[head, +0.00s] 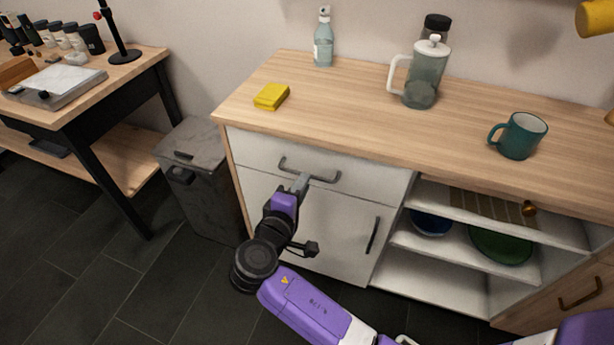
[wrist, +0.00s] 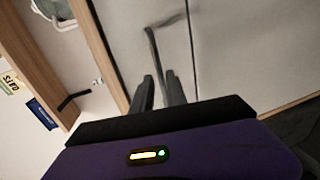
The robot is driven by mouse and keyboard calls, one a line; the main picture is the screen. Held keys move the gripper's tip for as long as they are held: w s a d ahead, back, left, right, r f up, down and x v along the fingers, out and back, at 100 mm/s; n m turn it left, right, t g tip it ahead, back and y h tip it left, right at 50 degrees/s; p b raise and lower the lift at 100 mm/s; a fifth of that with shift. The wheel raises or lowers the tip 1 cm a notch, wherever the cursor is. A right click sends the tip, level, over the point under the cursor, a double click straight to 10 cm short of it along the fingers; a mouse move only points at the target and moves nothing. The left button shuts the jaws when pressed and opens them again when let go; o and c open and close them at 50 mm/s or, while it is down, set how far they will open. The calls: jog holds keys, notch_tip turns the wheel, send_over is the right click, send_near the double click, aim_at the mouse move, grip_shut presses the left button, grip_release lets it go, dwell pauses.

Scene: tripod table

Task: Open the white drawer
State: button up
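The white drawer (head: 258,153) is at the top left of the cabinet, under the wooden worktop, and its front looks flush with the cabinet. Its dark bar handle (head: 322,178) is also in the wrist view (wrist: 154,48). My gripper (head: 302,181) is at the handle, near the handle's middle in the head view. In the wrist view, its two dark fingers (wrist: 160,78) stand apart with the handle bar running down between their tips. A gap shows beside the bar, so the fingers look open around it. The arm hides part of the door below.
Below the drawer is a white door (head: 338,231) with a vertical handle; open shelves (head: 415,270) are to its right. A grey bin (head: 200,190) stands close on the left. A yellow sponge (head: 271,96), bottle (head: 323,42), pitcher (head: 424,75) and green mug (head: 522,135) stand on the worktop.

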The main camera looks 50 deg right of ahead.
jog(key=shift+x, duration=2.4)
grip_shut()
